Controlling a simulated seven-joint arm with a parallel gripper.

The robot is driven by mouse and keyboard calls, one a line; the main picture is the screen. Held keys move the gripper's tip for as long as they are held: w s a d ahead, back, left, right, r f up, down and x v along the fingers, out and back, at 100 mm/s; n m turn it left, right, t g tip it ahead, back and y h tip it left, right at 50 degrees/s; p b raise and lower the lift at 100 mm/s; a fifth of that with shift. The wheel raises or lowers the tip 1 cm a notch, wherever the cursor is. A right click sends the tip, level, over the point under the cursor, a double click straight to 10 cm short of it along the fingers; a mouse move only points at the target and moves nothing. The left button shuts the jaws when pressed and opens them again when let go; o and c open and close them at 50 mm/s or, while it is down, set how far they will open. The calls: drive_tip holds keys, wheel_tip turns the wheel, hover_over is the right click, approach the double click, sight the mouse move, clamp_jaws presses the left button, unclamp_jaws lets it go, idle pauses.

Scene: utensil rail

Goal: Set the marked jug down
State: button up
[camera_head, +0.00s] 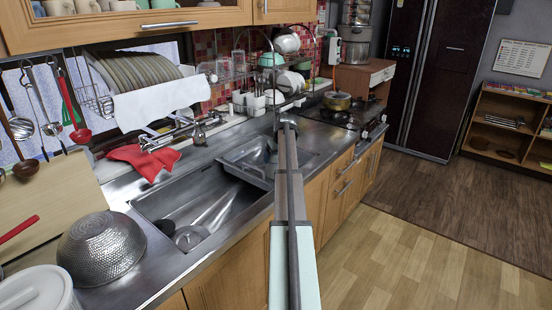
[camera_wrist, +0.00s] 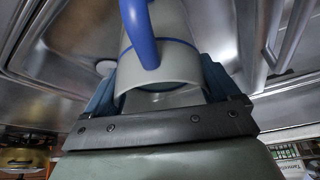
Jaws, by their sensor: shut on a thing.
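In the wrist view a pale grey jug (camera_wrist: 180,78) with a thick blue handle (camera_wrist: 142,32) and a thin blue band sits between the blue fingers of my gripper (camera_wrist: 158,88). The gripper is shut on the jug's body. Bare metal of the sink shows around the jug; I cannot tell whether its base touches anything. In the head view my arm reaches away over the sink edge, and my gripper (camera_head: 287,122) is at its far end, small and seen from behind. The arm hides most or all of the jug there.
The steel sink (camera_head: 165,203) is left of my arm, with a smaller metal basin (camera_head: 240,168) nearer the gripper. A faucet (camera_head: 170,130), red cloth (camera_head: 145,158) and metal bowl (camera_head: 102,250) are at left. A pot (camera_head: 337,101) stands on the stove beyond.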

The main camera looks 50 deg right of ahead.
drive_tip(key=shift+f, duration=0.2)
drive_tip(key=shift+f, duration=0.1)
drive_tip(key=o, duration=1.8)
drive_tip(key=shift+f, duration=0.1)
drive_tip(key=v, duration=1.2)
drive_tip(key=shift+s, duration=0.1)
